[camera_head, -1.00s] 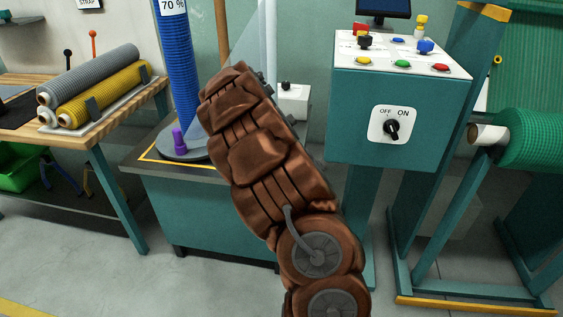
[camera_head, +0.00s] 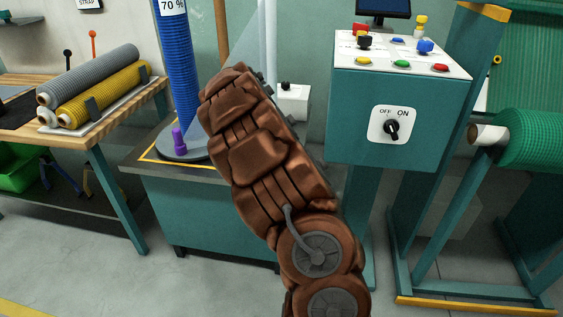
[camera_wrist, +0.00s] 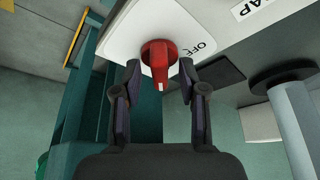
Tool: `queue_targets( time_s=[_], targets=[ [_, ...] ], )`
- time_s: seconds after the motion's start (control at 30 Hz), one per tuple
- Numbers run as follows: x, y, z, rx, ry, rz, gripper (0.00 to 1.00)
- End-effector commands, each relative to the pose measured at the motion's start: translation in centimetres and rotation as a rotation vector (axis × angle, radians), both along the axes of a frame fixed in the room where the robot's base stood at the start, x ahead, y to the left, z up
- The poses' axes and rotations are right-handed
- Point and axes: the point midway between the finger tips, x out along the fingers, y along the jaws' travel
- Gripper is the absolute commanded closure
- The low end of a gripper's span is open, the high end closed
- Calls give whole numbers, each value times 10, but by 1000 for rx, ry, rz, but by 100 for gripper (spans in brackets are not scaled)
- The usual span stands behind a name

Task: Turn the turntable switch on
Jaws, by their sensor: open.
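In the wrist view a red rotary switch (camera_wrist: 159,57) sits on a white plate marked OFF (camera_wrist: 200,47). Its white-tipped handle points toward the bottom of the picture, and the OFF mark is up and right of it. My gripper (camera_wrist: 160,70) is open, with one finger on each side of the red handle. Small gaps show between fingers and handle. In the head view my brown-covered arm hides the gripper and this switch. A grey disc (camera_head: 183,151) on a teal base carries an upright blue net roll (camera_head: 184,80).
A teal control box (camera_head: 350,100) with a black OFF/ON knob (camera_head: 392,129) and coloured buttons stands to the right. A small white box (camera_head: 294,102) is behind my arm. A workbench (camera_head: 118,119) with rolls is left. A green roll (camera_head: 535,138) is far right.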

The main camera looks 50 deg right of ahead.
Motion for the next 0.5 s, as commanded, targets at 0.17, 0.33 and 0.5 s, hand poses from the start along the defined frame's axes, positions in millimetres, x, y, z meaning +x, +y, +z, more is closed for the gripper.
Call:
queue_targets(
  time_s=[0.17,0.33,0.5],
  targets=[
    [1,2,5,0,0,0,58],
    [3,10,26,-3,-4,2,58],
    [7,23,57,-3,-5,5,58]
  ],
)
